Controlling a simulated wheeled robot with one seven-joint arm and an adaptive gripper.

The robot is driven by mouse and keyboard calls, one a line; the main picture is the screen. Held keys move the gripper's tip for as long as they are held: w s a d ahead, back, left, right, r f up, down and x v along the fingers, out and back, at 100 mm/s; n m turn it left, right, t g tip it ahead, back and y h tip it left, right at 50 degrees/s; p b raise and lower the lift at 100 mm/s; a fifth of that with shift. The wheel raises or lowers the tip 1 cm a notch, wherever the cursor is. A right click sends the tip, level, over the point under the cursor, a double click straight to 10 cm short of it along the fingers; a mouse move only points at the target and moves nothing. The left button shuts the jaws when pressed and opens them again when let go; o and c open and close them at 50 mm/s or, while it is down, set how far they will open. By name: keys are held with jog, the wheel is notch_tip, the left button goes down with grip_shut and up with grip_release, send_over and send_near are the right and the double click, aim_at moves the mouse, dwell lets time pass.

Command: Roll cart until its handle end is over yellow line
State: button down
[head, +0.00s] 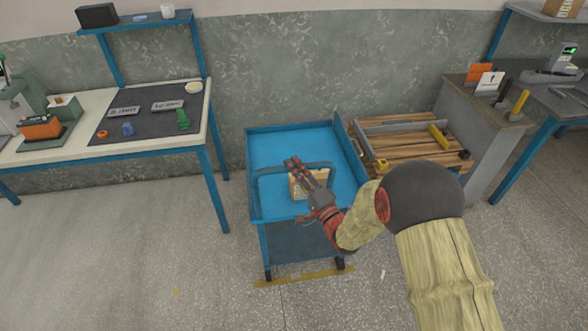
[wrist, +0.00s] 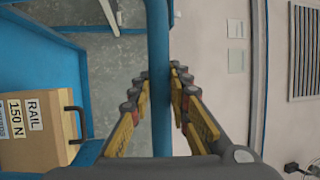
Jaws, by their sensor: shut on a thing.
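The blue cart (head: 252,150) stands on the floor in the middle of the head view, with a tray top and a lower shelf. Its blue handle bar (head: 268,170) rises at the near end; it runs upright through the wrist view (wrist: 160,60). My gripper (head: 293,164) is shut around this bar, its fingers on both sides of it in the wrist view (wrist: 160,75). The yellow line (head: 303,278) lies on the floor by the near wheels, just below them in the picture. The exact overlap of handle end and line is hard to tell.
A brown box labelled "RAIL 150 N" (wrist: 40,130) sits in the cart. A workbench (head: 213,140) stands to the left, a wooden pallet (head: 405,145) close to the right, and a grey counter (head: 480,140) beyond. The wall is behind; floor at front left is clear.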

jog(key=shift+w+f, duration=0.15)
jog(key=c, duration=1.7)
grip_release()
jog(key=shift+o, duration=0.2)
jog(key=v, duration=1.2)
